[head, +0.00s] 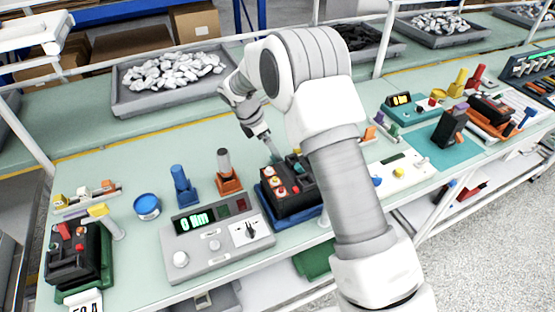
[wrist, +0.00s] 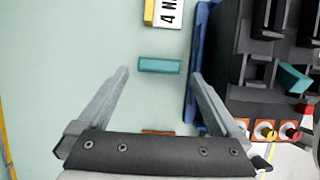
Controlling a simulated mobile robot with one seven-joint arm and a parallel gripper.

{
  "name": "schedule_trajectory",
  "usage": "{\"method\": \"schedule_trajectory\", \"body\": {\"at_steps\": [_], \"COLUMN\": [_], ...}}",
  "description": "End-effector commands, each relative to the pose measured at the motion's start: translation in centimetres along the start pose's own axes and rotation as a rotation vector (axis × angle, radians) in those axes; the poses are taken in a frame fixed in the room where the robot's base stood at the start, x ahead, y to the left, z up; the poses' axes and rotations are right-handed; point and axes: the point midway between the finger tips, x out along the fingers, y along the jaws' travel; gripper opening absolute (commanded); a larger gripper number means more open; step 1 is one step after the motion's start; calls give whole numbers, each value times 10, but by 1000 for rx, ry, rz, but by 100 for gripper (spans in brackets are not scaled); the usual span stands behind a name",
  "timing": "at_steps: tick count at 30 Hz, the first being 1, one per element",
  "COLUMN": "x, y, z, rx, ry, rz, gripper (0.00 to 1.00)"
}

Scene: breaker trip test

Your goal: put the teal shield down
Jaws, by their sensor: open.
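A small teal block, apparently the teal shield (wrist: 159,65), lies flat on the pale green bench top in the wrist view. My gripper (wrist: 160,73) is open, with one fingertip on each side of the teal block and a clear gap to both. A second teal piece (wrist: 293,78) sits in the black breaker (wrist: 258,100) to the right. In the head view my gripper (head: 264,145) points down just behind the black breaker (head: 290,190) in its blue tray; my arm hides part of that area.
A blue tray edge (wrist: 203,50) runs close beside my right finger. A yellow-and-white label block (wrist: 164,12) stands beyond the teal block. In the head view a grey meter box (head: 215,235) and an orange holder (head: 229,182) are left of the breaker. Bench left of my gripper is clear.

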Motion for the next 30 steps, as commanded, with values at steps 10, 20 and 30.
{"method": "schedule_trajectory", "body": {"at_steps": [10,20,30], "x": [33,54,54], "y": [0,1,1], "z": [1,2,2], "rx": [-1,0,0], "ry": [0,-1,0], "rz": [-3,2,1], "gripper": [100,100,48]}}
